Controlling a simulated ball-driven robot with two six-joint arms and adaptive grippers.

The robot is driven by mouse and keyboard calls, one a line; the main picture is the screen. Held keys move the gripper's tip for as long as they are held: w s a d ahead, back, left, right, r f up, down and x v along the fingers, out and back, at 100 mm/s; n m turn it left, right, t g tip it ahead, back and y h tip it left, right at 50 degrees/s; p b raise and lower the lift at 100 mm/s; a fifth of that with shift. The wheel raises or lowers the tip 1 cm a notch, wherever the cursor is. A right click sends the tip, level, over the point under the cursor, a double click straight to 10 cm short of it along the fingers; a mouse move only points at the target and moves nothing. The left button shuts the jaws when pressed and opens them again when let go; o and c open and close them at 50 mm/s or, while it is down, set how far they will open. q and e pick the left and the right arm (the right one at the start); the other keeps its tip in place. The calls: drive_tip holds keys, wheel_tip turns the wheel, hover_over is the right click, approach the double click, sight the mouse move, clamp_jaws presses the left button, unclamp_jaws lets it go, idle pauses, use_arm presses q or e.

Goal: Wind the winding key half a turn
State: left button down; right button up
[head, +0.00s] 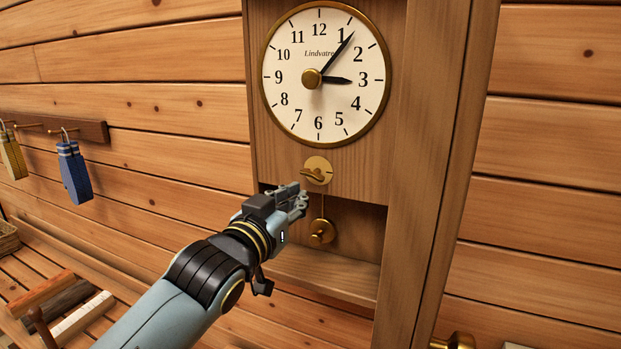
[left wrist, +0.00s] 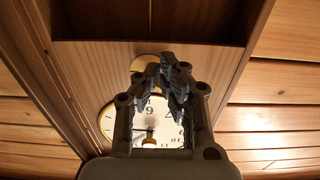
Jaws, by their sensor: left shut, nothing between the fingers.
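The winding key (head: 314,175) is a small brass piece on a round brass plate below the clock dial (head: 335,108) in the head view. My left gripper (head: 302,200) is shut and empty, just below and left of the key, and appears apart from it. In the left wrist view, the brass plate (left wrist: 146,60) shows partly behind the fingers of my left gripper (left wrist: 168,60). The key itself is hidden there by the fingers. The dial also shows in the left wrist view (left wrist: 112,124), upside down. My right gripper is in neither view.
A brass pendulum (head: 322,232) hangs in the recess below the key. The wooden clock case (head: 420,120) frames it, with a ledge (head: 330,272) under the recess. Blue (head: 74,172) and yellow hanging pieces are on a wall rack at the left. A slatted bench (head: 60,300) stands at lower left.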

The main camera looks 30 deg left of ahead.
use_arm(q)
drive_tip(key=shift+s+d, duration=0.15)
drive_tip(key=shift+s, duration=2.05)
drive_tip(key=shift+w+d+f+b, duration=0.1)
drive_tip(key=shift+w+d+b, duration=0.25)
drive_tip(key=shift+w+b, duration=0.5)
drive_tip(key=shift+w+d+f+b, duration=0.1)
drive_tip(key=shift+w+d+b, duration=0.3)
drive_tip(key=shift+w, duration=0.85)
drive_tip(key=shift+w+d+f+b, duration=0.1)
drive_tip(key=shift+w+d+b, duration=0.2)
drive_tip(key=shift+w+b, duration=0.55)
